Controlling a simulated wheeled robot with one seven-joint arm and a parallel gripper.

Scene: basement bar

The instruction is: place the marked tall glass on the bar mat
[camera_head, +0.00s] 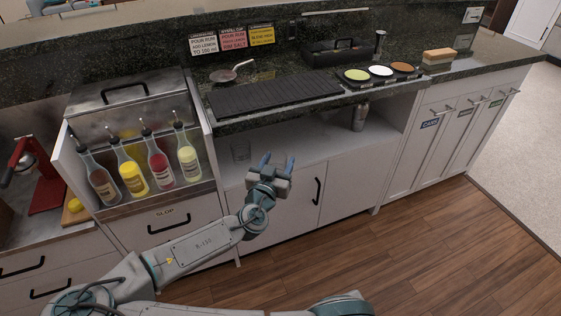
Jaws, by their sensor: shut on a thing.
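The bar mat (275,94) is a long black ribbed strip lying on the dark stone counter, and its surface looks clear. My gripper (277,161) is below the mat, in front of the open white shelf under the counter. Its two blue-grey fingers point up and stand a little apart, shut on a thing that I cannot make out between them.
Several bottles with pourers (161,167) stand in a metal rack at left. A strainer (232,74) lies behind the mat. A tray with three coloured dishes (380,72) and a sponge (439,56) are at right. A metal shaker (360,115) is on the shelf. The counter's front edge overhangs the shelf.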

